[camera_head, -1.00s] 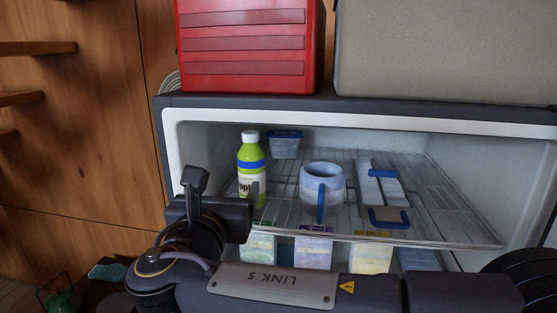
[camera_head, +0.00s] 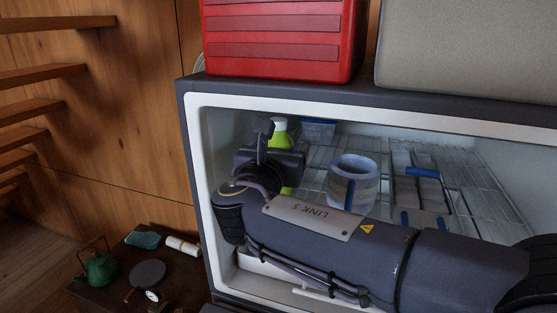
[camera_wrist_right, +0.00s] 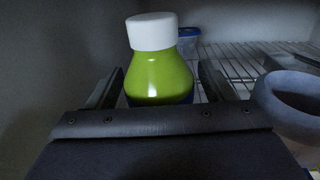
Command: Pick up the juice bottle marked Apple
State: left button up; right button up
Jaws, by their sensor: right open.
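The juice bottle (camera_head: 281,135) is green with a white cap and stands upright on the wire shelf in the fridge. In the head view my right gripper and wrist hide most of it, so its label does not show now. In the right wrist view the bottle (camera_wrist_right: 160,75) stands between the two fingers of my right gripper (camera_wrist_right: 158,92), which is open. A dark gap shows at the right finger; contact cannot be told. In the head view the right gripper (camera_head: 270,148) is at the bottle. My left gripper is not in view.
A blue-grey mug (camera_head: 352,182) stands on the wire shelf (camera_head: 395,165) right of the bottle, close to my gripper in the wrist view. A blue-lidded tub (camera_head: 318,130) is behind. The fridge's left wall is close by. A red case (camera_head: 280,40) sits on top.

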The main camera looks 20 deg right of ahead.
jog(key=c, duration=1.2)
jog(key=shift+c, duration=0.2)
